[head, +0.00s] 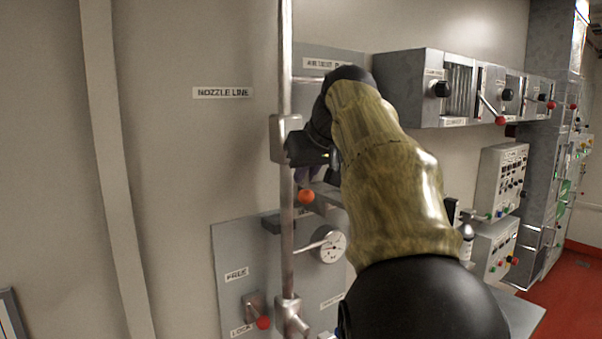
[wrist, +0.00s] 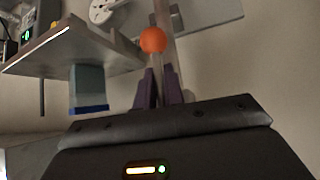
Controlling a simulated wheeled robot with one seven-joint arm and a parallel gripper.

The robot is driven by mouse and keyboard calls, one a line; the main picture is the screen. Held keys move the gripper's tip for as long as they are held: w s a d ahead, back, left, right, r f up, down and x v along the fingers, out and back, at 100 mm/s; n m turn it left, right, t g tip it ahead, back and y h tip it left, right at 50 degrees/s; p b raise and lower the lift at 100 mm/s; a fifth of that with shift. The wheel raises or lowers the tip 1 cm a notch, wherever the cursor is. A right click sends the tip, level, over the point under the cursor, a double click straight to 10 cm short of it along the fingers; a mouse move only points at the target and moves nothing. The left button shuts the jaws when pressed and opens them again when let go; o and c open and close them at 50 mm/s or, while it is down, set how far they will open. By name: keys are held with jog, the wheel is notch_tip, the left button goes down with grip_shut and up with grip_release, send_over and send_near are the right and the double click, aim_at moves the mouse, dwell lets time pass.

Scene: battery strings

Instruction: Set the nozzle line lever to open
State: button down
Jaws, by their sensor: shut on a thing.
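The nozzle line label (head: 223,92) is on the wall, left of a vertical pipe (head: 286,225) that carries a grey valve body (head: 280,138). The lever's orange ball (head: 306,196) shows below the valve body, just right of the pipe, so the lever appears to point down. My gripper (head: 308,174) is at the lever just above the ball and hides most of its shaft. In the wrist view the purple fingers of my gripper (wrist: 160,76) are shut around the shaft, with the orange ball (wrist: 153,40) just beyond their tips.
A grey switch box (head: 408,75) juts from the wall at right, near my arm. The wall left of the pipe is mostly clear. A shelf (wrist: 75,52) shows in the wrist view.

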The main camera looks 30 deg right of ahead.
jog(key=shift+d+f, duration=0.1)
jog(key=shift+f, duration=0.2)
jog(key=c, duration=1.5)
grip_release()
jog(key=shift+r, duration=0.15)
jog(key=p+v, duration=0.2)
jog(key=v, duration=1.5)
jog(key=shift+r, duration=0.2)
